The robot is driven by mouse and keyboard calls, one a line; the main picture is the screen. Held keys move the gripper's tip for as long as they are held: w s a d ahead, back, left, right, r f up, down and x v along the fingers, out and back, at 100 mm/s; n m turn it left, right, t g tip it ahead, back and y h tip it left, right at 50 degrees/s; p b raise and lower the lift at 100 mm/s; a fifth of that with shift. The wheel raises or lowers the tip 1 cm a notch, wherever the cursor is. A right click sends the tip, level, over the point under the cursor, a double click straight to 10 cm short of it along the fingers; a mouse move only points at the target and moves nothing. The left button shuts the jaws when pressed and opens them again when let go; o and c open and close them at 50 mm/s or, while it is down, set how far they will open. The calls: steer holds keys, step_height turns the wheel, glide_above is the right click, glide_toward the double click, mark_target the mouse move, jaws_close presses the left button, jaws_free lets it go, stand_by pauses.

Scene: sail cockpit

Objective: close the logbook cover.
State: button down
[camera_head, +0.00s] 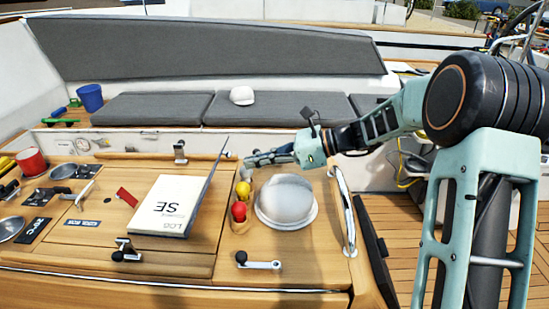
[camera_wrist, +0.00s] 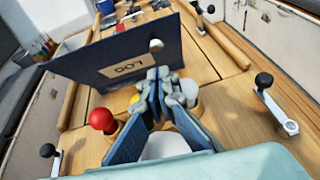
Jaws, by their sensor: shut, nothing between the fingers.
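The logbook (camera_head: 165,207) lies on the wooden table in the head view, its white page with dark lettering facing up. Its dark cover (camera_head: 208,187) stands open, raised steeply along the book's right side. In the wrist view the cover (camera_wrist: 110,55) shows its dark blue outer face with a tan label, and hides the pages. My gripper (camera_head: 250,160) is shut and empty, just right of the cover's upper edge. In the wrist view my gripper (camera_wrist: 160,88) overlaps the cover's lower right part; I cannot tell whether it touches.
A red ball (camera_head: 239,211) and a yellow ball (camera_head: 243,188) sit in a wooden holder between the logbook and a white dome (camera_head: 286,202). Winch handles (camera_head: 258,261) and (camera_head: 126,250) lie in front. A red mug (camera_head: 32,161) stands far left.

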steer(key=shift+a+r, duration=0.35)
steer(key=shift+a, duration=0.3)
steer(key=shift+a+r, duration=0.3)
steer(key=shift+a, duration=0.3)
steer(key=shift+r, duration=0.15)
steer(key=shift+a+r+h+p, duration=0.3)
steer(key=shift+p, duration=0.65)
